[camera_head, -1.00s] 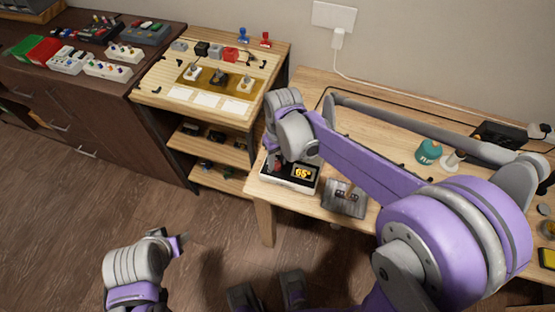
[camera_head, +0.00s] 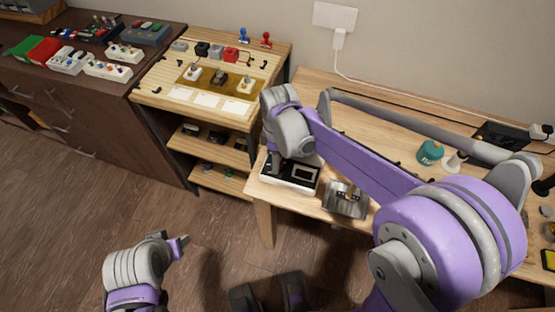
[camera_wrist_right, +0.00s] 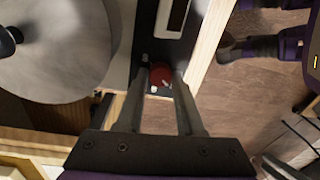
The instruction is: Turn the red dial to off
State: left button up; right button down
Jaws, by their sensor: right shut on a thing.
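The red dial (camera_wrist_right: 160,82) shows in the right wrist view between the two fingers of my right gripper (camera_wrist_right: 161,73), which is shut on it. The dial sits on a black-and-white device (camera_head: 290,186) at the front left of the wooden workbench. The device's display (camera_head: 307,173) is dark with a pale frame, and it also shows in the right wrist view (camera_wrist_right: 173,15). In the head view my right gripper (camera_head: 274,163) comes down on the device's left part and hides the dial. My left gripper (camera_head: 176,245) hangs over the floor, away from the device; its opening is unclear.
A metal block-like holder (camera_head: 346,200) stands just right of the device. A teal bottle (camera_head: 430,152) stands farther right on the workbench (camera_head: 315,90). A wooden shelf unit (camera_head: 155,80) with small parts stands left of the bench, beside a dark cabinet (camera_head: 60,100).

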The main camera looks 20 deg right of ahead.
jog(key=shift+n, duration=0.5)
jog(key=c, duration=0.5)
grip_release()
jog(key=shift+c, duration=0.2)
notch_tip(320, 180, up, 11)
jog(key=p, duration=0.1)
jog(key=shift+w, duration=0.3)
jog(key=shift+d+f, duration=0.1)
jog(key=s+d+f+m+t+p, duration=0.1)
jog(key=s+d+m+t+p, duration=0.1)
jog(key=s+m, duration=0.4)
jog(key=s+d+f+m+t+p, duration=0.1)
jog(key=s+d+m+t+p, duration=0.2)
jog(key=s+m, duration=0.4)
jog(key=shift+s+d+m+t, duration=0.35)
jog(key=shift+s+t, duration=0.25)
jog(key=shift+s, duration=0.45)
